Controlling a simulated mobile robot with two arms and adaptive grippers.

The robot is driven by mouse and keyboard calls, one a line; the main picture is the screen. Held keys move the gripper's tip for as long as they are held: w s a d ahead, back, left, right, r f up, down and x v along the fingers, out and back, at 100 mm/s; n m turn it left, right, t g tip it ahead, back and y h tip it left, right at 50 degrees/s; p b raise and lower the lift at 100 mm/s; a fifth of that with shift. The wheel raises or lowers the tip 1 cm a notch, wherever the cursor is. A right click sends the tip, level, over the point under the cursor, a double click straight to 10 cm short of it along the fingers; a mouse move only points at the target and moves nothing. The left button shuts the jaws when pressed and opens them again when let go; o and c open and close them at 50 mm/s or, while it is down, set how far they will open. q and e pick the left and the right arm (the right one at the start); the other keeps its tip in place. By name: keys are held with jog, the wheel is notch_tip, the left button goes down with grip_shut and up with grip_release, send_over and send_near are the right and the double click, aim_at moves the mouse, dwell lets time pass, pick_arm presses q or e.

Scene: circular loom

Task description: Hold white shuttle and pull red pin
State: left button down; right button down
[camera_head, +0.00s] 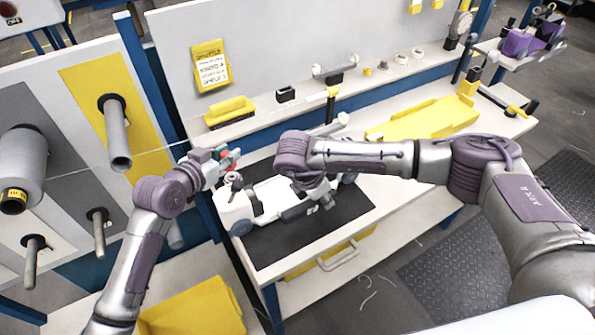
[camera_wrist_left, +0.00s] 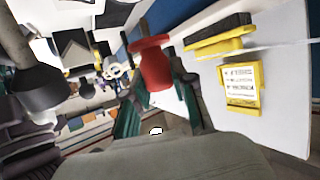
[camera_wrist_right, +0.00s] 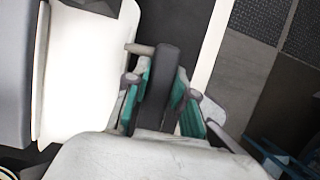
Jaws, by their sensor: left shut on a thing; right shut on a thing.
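The white shuttle (camera_head: 238,207) lies on the dark mat (camera_head: 275,252) on the table in the head view. My right gripper (camera_head: 320,201) is at its right part. In the right wrist view, the right gripper's green pads are shut on a dark bar (camera_wrist_right: 158,85) beside the shuttle's white body (camera_wrist_right: 80,75). My left gripper (camera_head: 228,158) is above the shuttle's left end, shut on the red pin (camera_head: 236,152). In the left wrist view the red pin (camera_wrist_left: 153,68) stands between the green pads, with the wall panel behind it. Its lower end is hidden.
A yellow bin (camera_head: 230,112) and a yellow sign (camera_head: 210,66) are on the back panel. A yellow tray (camera_head: 425,120) lies at the table's right. A rack with grey spools (camera_head: 118,135) stands left. The mat's front part is clear.

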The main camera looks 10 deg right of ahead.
aim_at(226, 153)
pick_arm(q)
jog(key=shift+r, duration=0.2)
jog(key=shift+r, duration=2.45)
pick_arm(e)
jog(key=c, duration=0.9)
grip_release()
jog(key=shift+w, duration=0.1)
jog(key=v, duration=1.2)
